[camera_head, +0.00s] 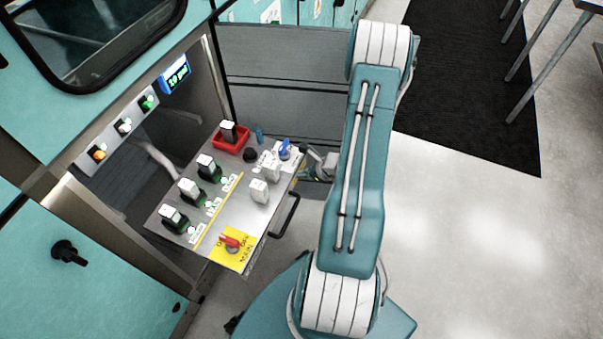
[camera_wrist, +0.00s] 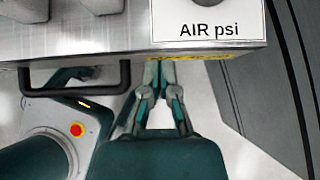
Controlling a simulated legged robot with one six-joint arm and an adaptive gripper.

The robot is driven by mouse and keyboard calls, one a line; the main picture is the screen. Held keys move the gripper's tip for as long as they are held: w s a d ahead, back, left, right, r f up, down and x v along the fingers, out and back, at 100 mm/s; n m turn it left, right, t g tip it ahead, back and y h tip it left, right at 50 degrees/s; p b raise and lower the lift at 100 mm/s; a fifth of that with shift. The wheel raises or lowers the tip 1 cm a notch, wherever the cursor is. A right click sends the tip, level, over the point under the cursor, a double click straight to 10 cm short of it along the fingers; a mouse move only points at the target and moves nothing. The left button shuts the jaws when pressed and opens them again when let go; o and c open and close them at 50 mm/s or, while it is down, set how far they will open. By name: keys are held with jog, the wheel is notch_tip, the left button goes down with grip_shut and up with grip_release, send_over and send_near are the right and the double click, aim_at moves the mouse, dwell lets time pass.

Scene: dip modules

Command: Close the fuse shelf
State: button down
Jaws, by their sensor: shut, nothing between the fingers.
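The fuse shelf (camera_head: 235,217) is a metal panel pulled out of the teal cabinet, carrying dark-green and white fuse blocks, a red tray and a yellow label with a red switch. Its black handle (camera_head: 287,217) is on the front edge. In the wrist view the shelf's edge (camera_wrist: 90,45) crosses the top, with the handle (camera_wrist: 78,91) to the left. My gripper (camera_wrist: 159,74) is shut and empty, its tips close to that edge, right of the handle. I cannot tell if they touch. In the head view my gripper (camera_head: 318,166) is partly hidden by my arm.
The cabinet opening (camera_head: 165,125) lies behind the shelf, below indicator lights and a blue display (camera_head: 175,75). A teal door panel (camera_head: 85,270) is at lower left. Grey panels (camera_head: 280,95) stand behind. The floor (camera_head: 470,220) to the right is clear, with a black mat (camera_head: 465,80) beyond.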

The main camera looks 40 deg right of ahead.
jog(key=shift+w+a, duration=0.1)
jog(key=shift+w, duration=0.15)
jog(key=shift+w, duration=0.1)
